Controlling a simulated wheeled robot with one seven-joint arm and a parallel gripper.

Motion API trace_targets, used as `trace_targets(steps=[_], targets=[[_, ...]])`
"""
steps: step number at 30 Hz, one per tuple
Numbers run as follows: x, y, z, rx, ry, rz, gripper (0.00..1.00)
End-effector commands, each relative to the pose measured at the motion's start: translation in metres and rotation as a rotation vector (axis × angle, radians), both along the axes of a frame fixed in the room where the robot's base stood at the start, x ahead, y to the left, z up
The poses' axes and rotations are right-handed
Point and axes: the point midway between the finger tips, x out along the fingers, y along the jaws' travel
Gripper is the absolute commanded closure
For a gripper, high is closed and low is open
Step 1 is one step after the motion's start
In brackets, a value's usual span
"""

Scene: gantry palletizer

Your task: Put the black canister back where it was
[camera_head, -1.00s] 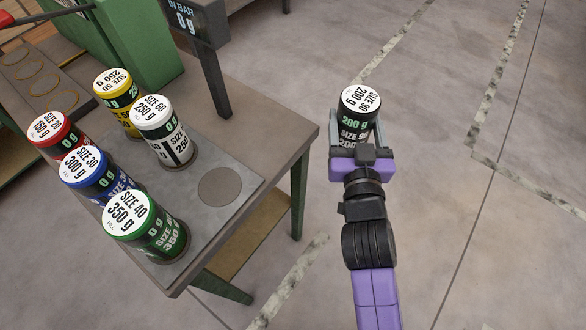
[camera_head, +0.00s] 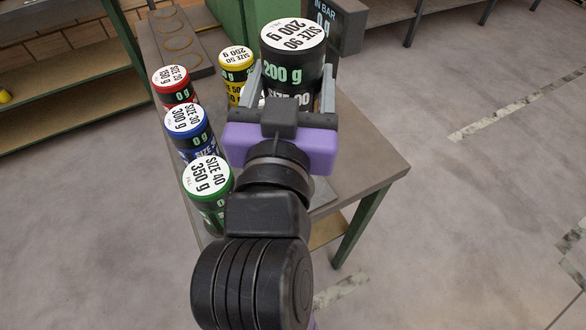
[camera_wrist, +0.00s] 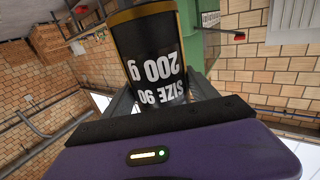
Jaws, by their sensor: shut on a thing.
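The black canister (camera_head: 292,62), with a white lid reading SIZE 90 and 200 g, is upright between the fingers of my gripper (camera_head: 294,88). My gripper is shut on it and holds it above the table in the head view. The canister also fills the upper middle of the wrist view (camera_wrist: 155,58). The grey plate (camera_head: 322,190) on the table is mostly hidden behind my arm. The empty round spot seen on it earlier is hidden now, and the white canister is almost wholly hidden.
Red (camera_head: 174,84), blue (camera_head: 187,130), green (camera_head: 208,185) and yellow (camera_head: 236,66) canisters stand on the left of the table (camera_head: 372,160). A tray with round rings (camera_head: 178,42) lies behind them. A display box (camera_head: 345,25) stands at the back. Floor to the right is clear.

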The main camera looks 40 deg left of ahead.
Motion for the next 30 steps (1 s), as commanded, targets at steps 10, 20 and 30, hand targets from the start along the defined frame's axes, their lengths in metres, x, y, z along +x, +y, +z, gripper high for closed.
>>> trace_targets(steps=[10, 20, 30], targets=[[0.000, 0.000, -0.087, -0.006, 0.001, 0.000, 1.00], [0.001, 0.000, -0.130, 0.002, -0.002, 0.000, 1.00], [0.001, 0.000, -0.170, -0.001, -0.002, 0.000, 1.00]])
